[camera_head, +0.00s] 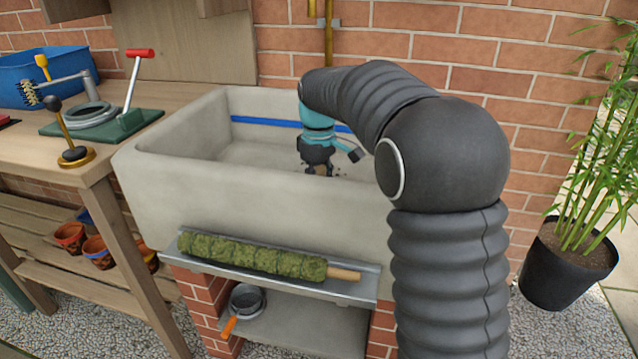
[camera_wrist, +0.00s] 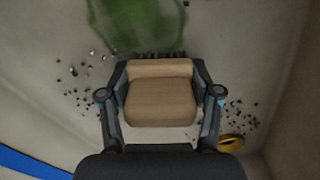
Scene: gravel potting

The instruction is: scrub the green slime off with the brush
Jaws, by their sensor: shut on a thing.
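My gripper (camera_wrist: 161,97) is shut on a brush, whose wooden back (camera_wrist: 160,98) shows between the fingers in the wrist view. A row of dark bristles shows at the brush's far edge. A smeared patch of green slime (camera_wrist: 135,22) lies on the sink's surface just beyond the brush. In the head view my gripper (camera_head: 318,168) is down inside the grey stone sink (camera_head: 255,195), and the brush is mostly hidden there. I cannot tell whether the bristles touch the sink. The slime is hidden in the head view.
Dark crumbs (camera_wrist: 82,98) lie on both sides of the brush, with a brass drain (camera_wrist: 231,142) at right. A blue line (camera_head: 262,121) runs along the sink's back wall. A mossy pole (camera_head: 250,255) lies on the front ledge. A workbench (camera_head: 110,150) adjoins the sink at left.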

